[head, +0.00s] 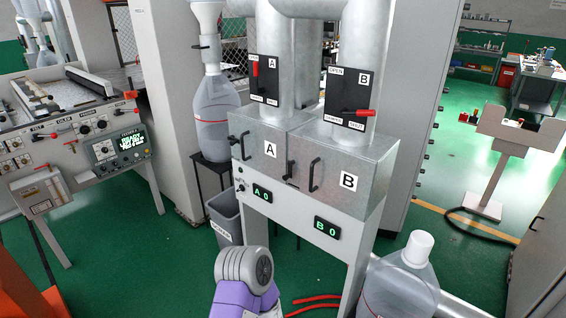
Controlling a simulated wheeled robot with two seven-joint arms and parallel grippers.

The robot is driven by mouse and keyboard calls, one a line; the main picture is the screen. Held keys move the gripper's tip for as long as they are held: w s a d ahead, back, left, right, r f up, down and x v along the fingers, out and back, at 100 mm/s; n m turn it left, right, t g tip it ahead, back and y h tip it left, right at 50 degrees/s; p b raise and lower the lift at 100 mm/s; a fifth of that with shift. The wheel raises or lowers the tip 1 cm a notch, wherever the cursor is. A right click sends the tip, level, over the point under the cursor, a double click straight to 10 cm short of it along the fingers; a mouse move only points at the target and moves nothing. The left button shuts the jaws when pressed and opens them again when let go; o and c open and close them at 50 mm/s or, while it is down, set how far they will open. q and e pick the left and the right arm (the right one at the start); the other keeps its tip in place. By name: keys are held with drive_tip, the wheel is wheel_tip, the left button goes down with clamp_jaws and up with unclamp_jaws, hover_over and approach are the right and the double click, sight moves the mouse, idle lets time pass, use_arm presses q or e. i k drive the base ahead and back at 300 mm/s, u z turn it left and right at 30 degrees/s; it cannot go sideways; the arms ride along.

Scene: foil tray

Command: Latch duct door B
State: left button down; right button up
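Duct door B (333,181) is the right front panel of the grey metal duct box and bears a black letter B. It looks closed against the box, but I cannot tell whether it sits fully flush. A black bar handle (314,175) stands upright on its left side. A small black latch (291,173) sits left of that handle, near the seam with door A; its exact position is too small to tell. A purple and grey arm part of mine shows at the bottom. Neither of my grippers is in view.
Duct door A (262,153) is left of door B. Above are damper plates with red levers, A (264,79) and B (349,99). Below, a display reads B 0 (327,228). A clear bottle (398,281) stands at lower right, a grey bin (224,217) at left.

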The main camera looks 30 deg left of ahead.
sight(290, 164)
drive_tip(key=u, duration=1.2)
drive_tip(key=i, duration=1.15)
drive_tip(key=u, duration=0.2)
